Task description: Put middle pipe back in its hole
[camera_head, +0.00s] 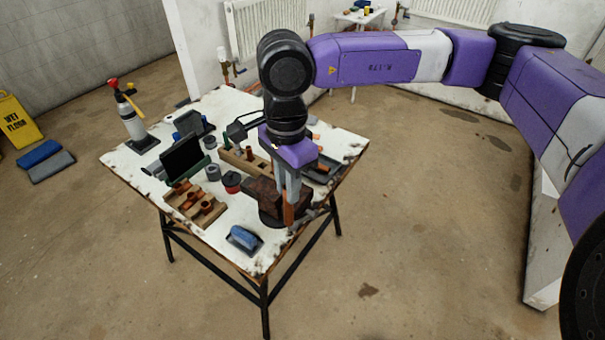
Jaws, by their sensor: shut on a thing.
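My gripper (289,200) points down over the right front part of the white worktable (220,240). It is shut on a copper-coloured pipe (289,214), whose lower part shows below the fingers. The pipe looks upright, beside a dark brown vise-like block (262,197). I cannot tell whether its lower end touches anything. A pale wooden block (236,160) with holes lies behind my gripper. A green piece (226,142) and a reddish-brown piece (249,153) stand at it. My wrist hides part of its right side.
A wooden rack (190,205) with copper fittings lies front left. A red-and-black tin (231,182), grey cup (213,172), dark upright panel (181,157) and blue brush-like object (243,236) stand nearby. A spray bottle (131,122) is at the far left corner.

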